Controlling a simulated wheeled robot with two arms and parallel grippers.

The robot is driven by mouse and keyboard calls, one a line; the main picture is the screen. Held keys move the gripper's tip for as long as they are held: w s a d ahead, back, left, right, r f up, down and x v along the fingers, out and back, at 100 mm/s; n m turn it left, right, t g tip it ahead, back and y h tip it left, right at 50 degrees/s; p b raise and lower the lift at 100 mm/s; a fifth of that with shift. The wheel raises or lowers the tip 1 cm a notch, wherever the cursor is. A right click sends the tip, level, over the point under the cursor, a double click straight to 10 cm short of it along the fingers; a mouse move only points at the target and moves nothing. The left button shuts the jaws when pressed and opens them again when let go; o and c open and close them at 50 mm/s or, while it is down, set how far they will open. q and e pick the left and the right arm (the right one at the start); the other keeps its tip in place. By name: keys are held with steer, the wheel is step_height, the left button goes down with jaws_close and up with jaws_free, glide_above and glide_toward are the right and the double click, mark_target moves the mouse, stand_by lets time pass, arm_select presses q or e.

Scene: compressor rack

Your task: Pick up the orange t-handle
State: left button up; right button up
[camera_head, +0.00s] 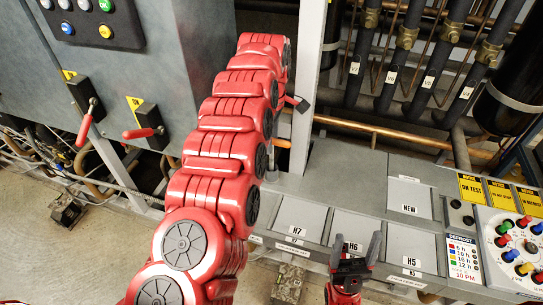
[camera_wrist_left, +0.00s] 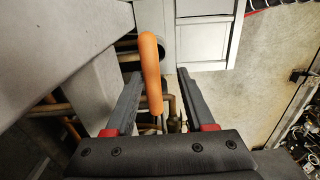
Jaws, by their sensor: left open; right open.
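The orange t-handle (camera_wrist_left: 150,72) stands out between the two dark fingers of my left gripper (camera_wrist_left: 158,74) in the left wrist view. The fingers are apart, with gaps on both sides of the handle, closer on the left. Its lower end runs down towards the palm. In the head view a small orange piece (camera_head: 281,143), likely the handle, shows beside a grey post; my red left arm hides most of that area and the left gripper's fingers. My right gripper (camera_head: 355,248) is open and empty over the grey panel at the lower middle.
A grey panel (camera_head: 330,185) has compartments marked H7, H6, H5 and NEW. A panel of coloured knobs (camera_head: 515,250) is at the right. Dark pipes (camera_head: 390,60) stand behind. A grey cabinet (camera_head: 150,60) with red levers is at the left. The grey post (camera_head: 308,80) stands close to my left arm.

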mark_target(272, 160)
arm_select(q)
steer(key=shift+w+f, duration=0.1)
steer(key=shift+f, duration=0.3)
steer(key=shift+w+f+p, duration=0.2)
steer(key=shift+f+p, duration=0.3)
steer(key=shift+p, duration=0.15)
steer(key=shift+w+f+p, duration=0.15)
steer(key=shift+f+p, duration=0.3)
steer(key=shift+p, duration=0.15)
step_height(272, 160, down, 3)
steer(key=shift+f+p, duration=0.2)
steer(key=shift+p, duration=0.5)
jaws_close()
steer(key=shift+r, duration=0.1)
